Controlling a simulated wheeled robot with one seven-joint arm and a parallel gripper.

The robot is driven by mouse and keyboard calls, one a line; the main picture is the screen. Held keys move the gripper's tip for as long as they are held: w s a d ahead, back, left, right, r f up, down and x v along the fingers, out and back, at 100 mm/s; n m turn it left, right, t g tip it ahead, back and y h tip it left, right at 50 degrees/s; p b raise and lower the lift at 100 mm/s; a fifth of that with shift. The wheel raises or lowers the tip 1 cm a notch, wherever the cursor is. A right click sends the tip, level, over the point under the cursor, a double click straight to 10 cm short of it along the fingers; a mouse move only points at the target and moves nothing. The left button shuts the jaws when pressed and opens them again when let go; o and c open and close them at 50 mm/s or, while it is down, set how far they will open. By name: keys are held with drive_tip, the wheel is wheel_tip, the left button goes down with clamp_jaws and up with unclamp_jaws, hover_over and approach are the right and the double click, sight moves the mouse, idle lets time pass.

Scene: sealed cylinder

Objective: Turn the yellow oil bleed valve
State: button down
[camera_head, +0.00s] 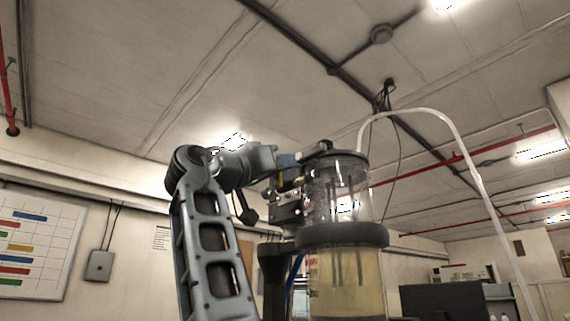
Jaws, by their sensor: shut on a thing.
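The sealed cylinder (343,278) stands upright right of centre, clear above, with yellowish liquid below a dark ring. My gripper (287,168) is at the upper left side of the cylinder, beside its black top cap (327,150) and silver fittings (287,208). It is small and dark here. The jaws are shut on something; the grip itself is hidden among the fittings. A small yellow spot (279,180) shows just by the gripper, likely the yellow oil bleed valve. Its shape and angle are too small to tell.
A pale hose (450,122) arches from the cylinder's top to the right. A blue tube (295,270) runs down the cylinder's left side. A dark box-like object (445,301) stands at lower right. Free air lies left of my arm, before the wall board (38,245).

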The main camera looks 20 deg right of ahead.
drive_tip(key=n+t, duration=0.1)
drive_tip(key=n, duration=0.1)
drive_tip(key=w+n+t+y, duration=0.1)
drive_tip(key=n, duration=0.1)
drive_tip(key=n+t, duration=0.1)
drive_tip(key=n, duration=0.1)
drive_tip(key=shift+w+a+f+n+y, duration=0.15)
drive_tip(key=shift+w+a+n+y, duration=0.15)
drive_tip(key=shift+w+a+y, duration=0.1)
drive_tip(key=shift+w+a+f+n+t+y, duration=0.1)
drive_tip(key=shift+w+f+n+t+y, duration=0.5)
drive_tip(key=shift+n, duration=1.95)
drive_tip(key=shift+w+a+f+n+g+y, duration=0.25)
drive_tip(key=shift+f+n+y, duration=0.9)
drive_tip(key=shift+n, duration=1.35)
drive_tip(key=shift+w+f+n+t+y, duration=0.5)
drive_tip(key=shift+n+y, duration=0.65)
drive_tip(key=shift+n, duration=1.4)
drive_tip(key=shift+f, duration=0.1)
drive_tip(key=c, duration=1.1)
unclamp_jaws()
drive_tip(key=b+v, duration=0.2)
drive_tip(key=v, duration=0.5)
drive_tip(key=shift+s+a, duration=0.25)
drive_tip(key=shift+a, duration=0.05)
